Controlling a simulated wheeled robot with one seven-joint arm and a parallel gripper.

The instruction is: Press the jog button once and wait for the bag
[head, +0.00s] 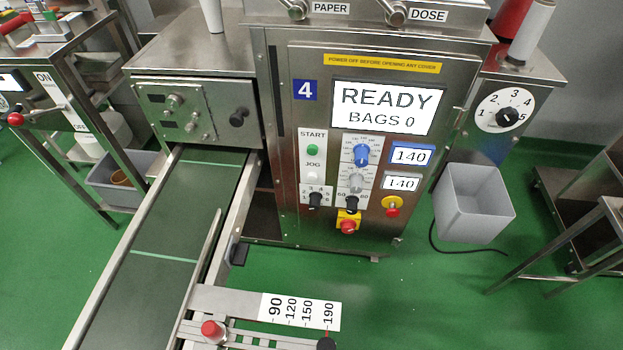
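The packer (283,180) marked 4 stands in the middle of the head view. Its screen (388,108) reads READY, BAGS 0. The white jog button (312,175) sits on the left of the panel under the word JOG, below the green start button (312,150). A dark green conveyor belt (170,225) runs from the machine toward the lower left. No bag shows on the visible part of the belt. My gripper is not in view.
A red emergency stop (348,227) sits low on the panel. A grey bin (474,203) stands on the floor to the right, with a black cable near it. A scale plate (290,308) and red knob (212,330) are at the belt's near end. Steel tables stand at both sides.

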